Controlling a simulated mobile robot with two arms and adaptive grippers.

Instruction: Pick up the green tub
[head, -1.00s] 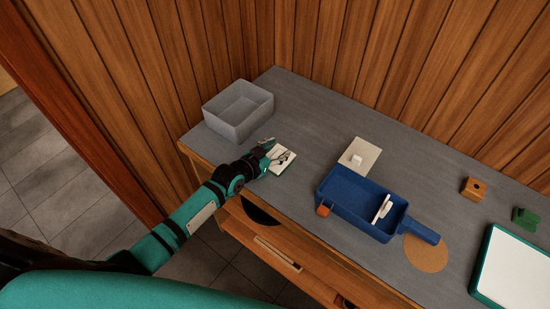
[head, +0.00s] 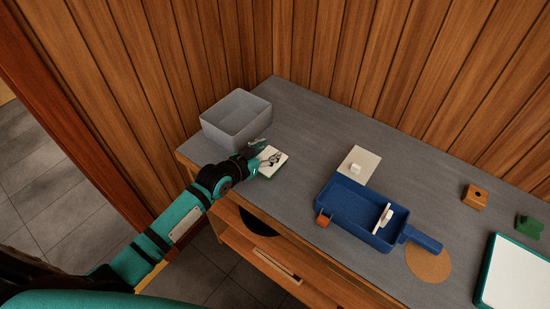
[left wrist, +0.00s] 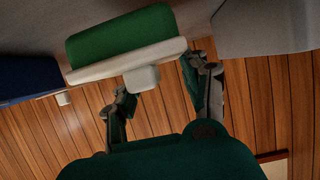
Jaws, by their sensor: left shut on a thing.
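The green tub (left wrist: 130,32) shows large in the left wrist view, with a white lid (left wrist: 120,60) and a white knob. In the head view, mostly its white top (head: 270,158) shows, with a thin green edge below. My left gripper (head: 262,158) is shut on it. The fingers (left wrist: 160,88) show in the left wrist view on either side of the knob and close to the lid; the exact contact is unclear. The tub is over the table's left part, in front of the grey bin. My right gripper is not in view.
A grey bin (head: 236,120) stands at the table's back left corner, close behind the tub. A blue tray with a handle (head: 345,203) and a white plate with a knob (head: 366,158) are to the right. An orange block (head: 475,196) and green block (head: 528,227) are farther right.

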